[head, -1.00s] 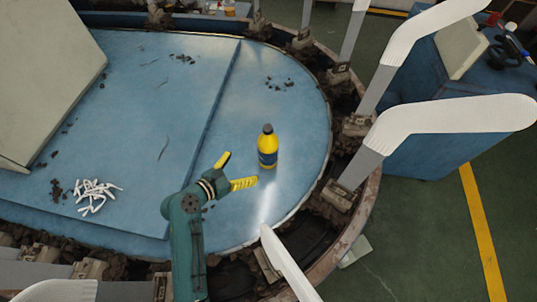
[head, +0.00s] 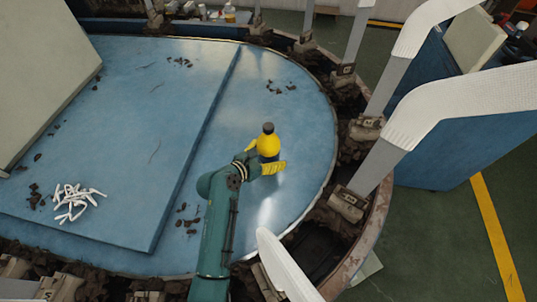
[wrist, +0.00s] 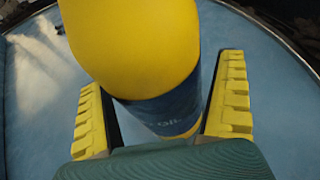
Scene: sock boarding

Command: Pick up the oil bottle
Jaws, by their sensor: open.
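The oil bottle (head: 268,143) is yellow with a dark cap and a dark blue label. It stands upright on the blue round platform (head: 300,175). My gripper (head: 265,158) is at the bottle, with its yellow fingers on either side of it. In the wrist view the bottle (wrist: 150,45) fills the upper middle, and its label shows between the two fingers of my gripper (wrist: 165,110). The fingers are open; a gap shows on the right side. The bottle's lower part is partly hidden by my gripper in the head view.
Upright sock forms, some with white socks (head: 465,105), ring the platform's edge. A pile of white clips (head: 75,200) and dark crumbs lie on the left. A raised seam (head: 205,130) crosses the platform. A beige box (head: 40,70) stands at the upper left.

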